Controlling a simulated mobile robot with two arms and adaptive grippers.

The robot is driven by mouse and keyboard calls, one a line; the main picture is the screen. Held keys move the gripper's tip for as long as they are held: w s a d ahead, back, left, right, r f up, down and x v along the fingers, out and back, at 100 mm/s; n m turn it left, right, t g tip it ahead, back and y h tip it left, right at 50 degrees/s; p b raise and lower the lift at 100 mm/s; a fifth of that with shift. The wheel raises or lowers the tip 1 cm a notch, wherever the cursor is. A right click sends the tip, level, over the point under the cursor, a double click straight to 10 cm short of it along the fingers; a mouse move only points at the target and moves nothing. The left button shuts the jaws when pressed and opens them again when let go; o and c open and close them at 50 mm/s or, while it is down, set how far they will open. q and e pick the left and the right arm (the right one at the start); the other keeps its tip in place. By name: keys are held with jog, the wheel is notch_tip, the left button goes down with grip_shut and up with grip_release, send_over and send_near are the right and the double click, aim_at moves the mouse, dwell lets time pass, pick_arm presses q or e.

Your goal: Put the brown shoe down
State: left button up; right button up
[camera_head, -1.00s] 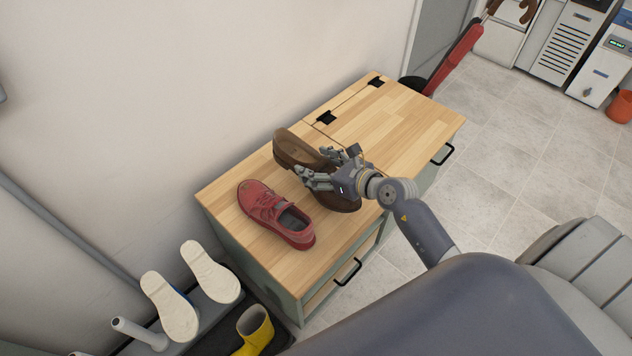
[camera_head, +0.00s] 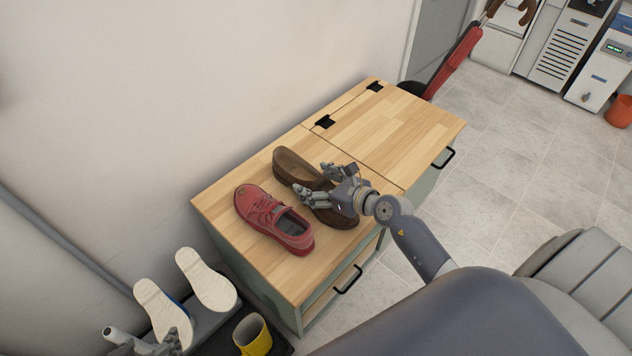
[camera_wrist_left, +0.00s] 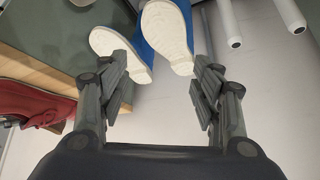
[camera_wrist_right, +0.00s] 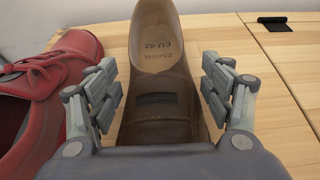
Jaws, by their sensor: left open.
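The brown shoe (camera_head: 289,166) lies on the wooden cabinet top (camera_head: 385,130), sole down, beside the red shoe (camera_head: 268,222). My right gripper (camera_head: 320,183) is over its front part. In the right wrist view, the brown shoe (camera_wrist_right: 158,90) is between the spread fingers (camera_wrist_right: 162,90), with narrow gaps showing at its sides. The red shoe also shows there (camera_wrist_right: 45,90), to the left. My left gripper (camera_head: 152,345) is at the lower left of the head view, open and empty, as the left wrist view (camera_wrist_left: 162,85) shows.
White-soled footwear (camera_head: 207,280) stands on a rack at the lower left, near my left gripper. A yellow boot (camera_head: 254,337) is beside the cabinet. The hinged right half of the cabinet top is clear. The wall runs close behind.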

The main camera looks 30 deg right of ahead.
aim_at(324, 185)
jog(key=shift+s, duration=0.1)
dwell(0.3)
jog(key=p+v, duration=0.1)
jog(key=v, duration=0.4)
jog(key=shift+s+d+r+p, duration=0.15)
jog(key=shift+s+r+p, duration=0.05)
jog(key=shift+s+p, duration=0.1)
jog(key=v, duration=0.6)
jog(key=shift+p, duration=0.3)
jog(key=d+r+m+t+h, duration=0.45)
jog(key=r+m+h, duration=0.6)
jog(key=m, duration=1.05)
jog(key=s+a+f+m+g+y, duration=0.2)
jog(key=s+a+f+m+g, duration=0.1)
jog(key=s+f+m+g, duration=0.9)
pick_arm(q)
jog(key=s+a+f+g, duration=0.1)
jog(key=s+a+g, duration=0.1)
jog(key=s, duration=0.4)
jog(key=shift+s+g+y, duration=0.35)
jog(key=shift+g+y, duration=0.05)
jog(key=shift+g, duration=0.3)
pick_arm(e)
jog(key=s+a+f+m+g+y, duration=0.1)
jog(key=s+a+m+y, duration=0.3)
jog(key=a, duration=0.7)
jog(key=shift+s+a+f+m+g, duration=0.2)
jog(key=shift+s+f+m+g, duration=0.2)
jog(key=shift+s+f, duration=0.45)
